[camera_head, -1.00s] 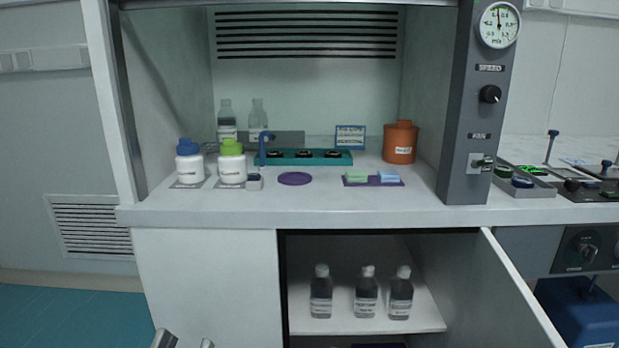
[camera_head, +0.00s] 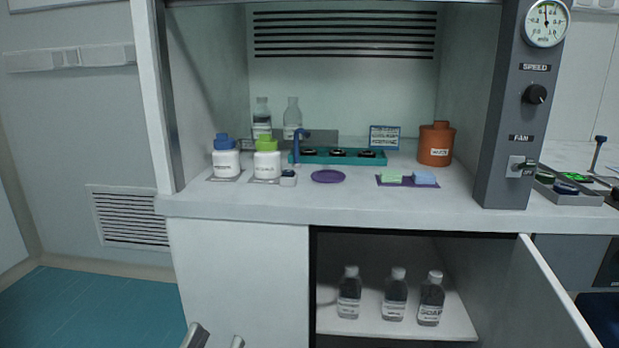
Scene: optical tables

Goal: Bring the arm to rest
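My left gripper (camera_head: 215,340) shows only as two grey fingertips at the bottom edge, left of the middle. The tips stand apart with a gap between them, and nothing shows in the gap. The gripper is in front of the closed white cabinet door (camera_head: 240,275), below the worktop. The rest of the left arm is below the picture. My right gripper and arm are not in view.
The right cabinet door (camera_head: 545,300) stands open toward me, with several bottles (camera_head: 395,295) on the shelf inside. The hood worktop (camera_head: 350,207) holds white jars (camera_head: 267,163), a teal tray (camera_head: 340,157) and an orange container (camera_head: 436,145). Open floor (camera_head: 90,310) is at left.

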